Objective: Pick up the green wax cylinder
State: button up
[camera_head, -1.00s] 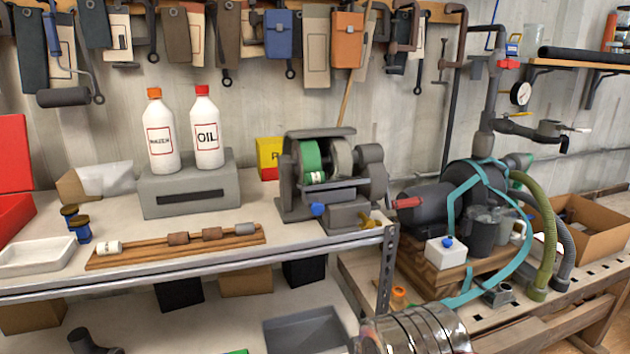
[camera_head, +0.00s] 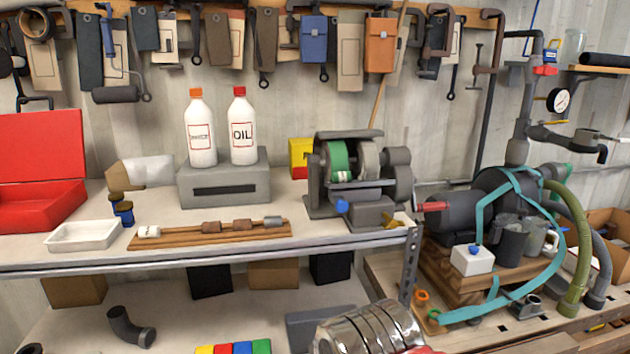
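No green wax cylinder shows for certain. A green disc-shaped wheel (camera_head: 337,160) sits in the grey bench grinder (camera_head: 388,185) on the upper bench. A small pale, labelled piece with some green (camera_head: 343,176) shows in front of the wheel, too small to identify. On the bench, a wooden rack (camera_head: 190,241) holds a white labelled cylinder (camera_head: 149,231), two brown pieces (camera_head: 242,225) and a grey piece (camera_head: 273,221). My gripper is not in view.
A white tray (camera_head: 83,236), blue jars (camera_head: 124,212), a red box (camera_head: 40,205) and bottles on a grey block (camera_head: 222,186) stand on the bench. Coloured blocks (camera_head: 243,348) lie below. A pump (camera_head: 480,200) with hoses stands right. A shiny ribbed thing (camera_head: 370,330) shows at the bottom.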

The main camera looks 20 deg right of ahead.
aim_at(337, 177)
jog(key=u, duration=3.35)
jog(key=k, duration=1.4)
